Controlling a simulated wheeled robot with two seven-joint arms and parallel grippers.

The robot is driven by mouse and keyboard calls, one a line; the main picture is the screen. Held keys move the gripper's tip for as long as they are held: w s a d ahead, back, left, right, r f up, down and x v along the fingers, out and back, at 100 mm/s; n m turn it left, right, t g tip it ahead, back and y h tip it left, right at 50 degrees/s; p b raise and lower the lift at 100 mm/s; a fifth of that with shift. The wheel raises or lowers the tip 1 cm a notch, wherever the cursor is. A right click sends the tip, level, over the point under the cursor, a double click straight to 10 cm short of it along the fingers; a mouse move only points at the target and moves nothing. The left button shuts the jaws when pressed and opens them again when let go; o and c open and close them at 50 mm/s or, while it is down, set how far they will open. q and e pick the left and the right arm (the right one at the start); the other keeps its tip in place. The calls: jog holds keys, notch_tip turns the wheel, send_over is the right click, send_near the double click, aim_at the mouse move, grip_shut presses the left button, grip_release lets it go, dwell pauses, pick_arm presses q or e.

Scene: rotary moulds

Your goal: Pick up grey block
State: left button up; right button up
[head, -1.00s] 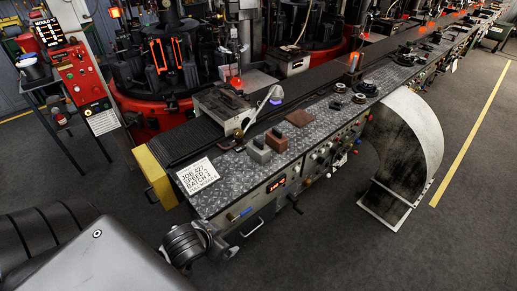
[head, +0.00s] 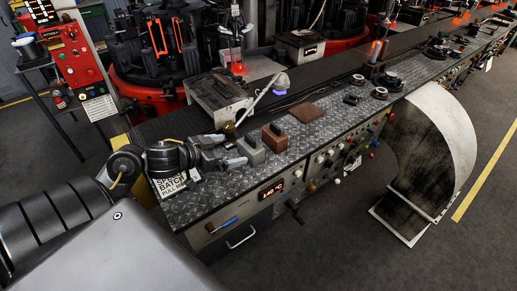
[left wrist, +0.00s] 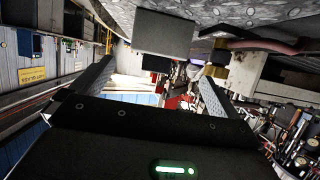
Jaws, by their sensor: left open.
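Contact cannot be made out. My right gripper is not in view.
A brown block (head: 274,138) stands close to the right of the grey one. A flat brown piece (head: 306,112) lies beyond it. A lamp-like arm (head: 268,92) reaches over the bench behind the blocks. A paper sign (head: 170,186) lies partly under my left arm.

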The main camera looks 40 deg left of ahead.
aim_at(249, 143)
pick_arm(q)
jog(key=shift+w, duration=0.5)
jog(key=shift+r, duration=0.2)
jog(key=shift+w+d+f+h, duration=0.25)
jog(key=shift+w+f+h, duration=0.05)
jog(key=shift+w, duration=0.35)
jog(key=x, duration=0.2)
jog(key=shift+w+a+f, duration=0.1)
jog(key=shift+w+f, duration=0.05)
jog(key=shift+w, duration=0.15)
jog(key=shift+w+f, duration=0.1)
jog(key=shift+w, duration=0.15)
jog(key=shift+w+d, duration=0.3)
jog(key=shift+w, duration=0.05)
jog(key=x, duration=0.4)
jog(key=shift+w+d, duration=0.1)
jog(key=shift+w, duration=0.15)
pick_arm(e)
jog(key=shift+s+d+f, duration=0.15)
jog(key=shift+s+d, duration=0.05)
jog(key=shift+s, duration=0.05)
